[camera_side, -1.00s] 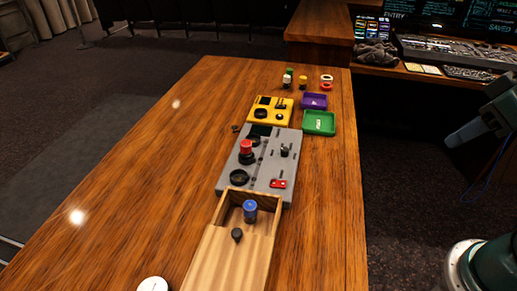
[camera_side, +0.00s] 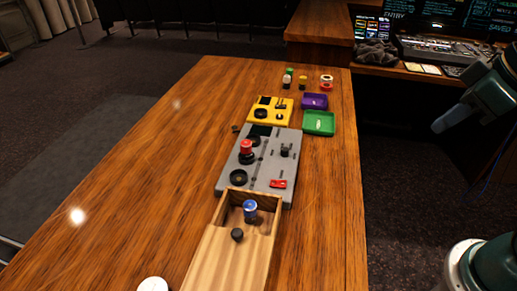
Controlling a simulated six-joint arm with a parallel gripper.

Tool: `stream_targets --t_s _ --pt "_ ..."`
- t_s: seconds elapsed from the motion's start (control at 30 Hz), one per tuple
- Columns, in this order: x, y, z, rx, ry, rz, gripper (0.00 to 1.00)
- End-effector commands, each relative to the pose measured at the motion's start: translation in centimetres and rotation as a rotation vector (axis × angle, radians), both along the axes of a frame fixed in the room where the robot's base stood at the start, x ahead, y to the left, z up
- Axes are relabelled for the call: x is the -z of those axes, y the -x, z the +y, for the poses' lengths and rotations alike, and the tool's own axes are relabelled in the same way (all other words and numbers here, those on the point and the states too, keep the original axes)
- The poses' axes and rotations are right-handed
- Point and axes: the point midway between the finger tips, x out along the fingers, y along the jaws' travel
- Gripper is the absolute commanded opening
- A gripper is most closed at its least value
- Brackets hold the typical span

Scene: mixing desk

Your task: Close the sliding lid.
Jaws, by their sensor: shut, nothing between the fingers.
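A pale wooden box (camera_side: 276,230) lies at the near end of the table, with its far part uncovered. Its flat sliding lid (camera_side: 227,262) covers the near part and runs out of the bottom of the picture. A small dark knob (camera_side: 237,235) stands near the lid's far edge. A blue-topped cylinder (camera_side: 250,211) stands upright in the open part. My gripper (camera_side: 440,124) is at the right, off the table's right side and well apart from the box. It looks shut and empty, though its fingers are small and hard to make out.
A grey control panel (camera_side: 270,184) with a red knob (camera_side: 246,147) adjoins the box's far end. Beyond it are a yellow unit (camera_side: 285,104), a green tray (camera_side: 333,124) and a purple tray (camera_side: 325,102). A white round object (camera_side: 153,285) is near left. The table's left side is clear.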

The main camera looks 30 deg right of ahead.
Motion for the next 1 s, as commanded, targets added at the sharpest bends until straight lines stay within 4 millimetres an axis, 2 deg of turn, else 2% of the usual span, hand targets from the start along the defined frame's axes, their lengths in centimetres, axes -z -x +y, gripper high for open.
stream_targets --t_s 0.23,0.53,0.77,1.0 --pt "-0.8 -4.3 4.1 -0.28 0.037 0.039 0.0" --pt "-0.4 -8.9 10.3 -0.623 0.073 0.069 0.0" --pt "1.0 -11.6 15.7 -0.884 0.091 0.087 0.0" --pt "3.4 -13.5 21.8 -1.156 0.101 0.097 0.0"
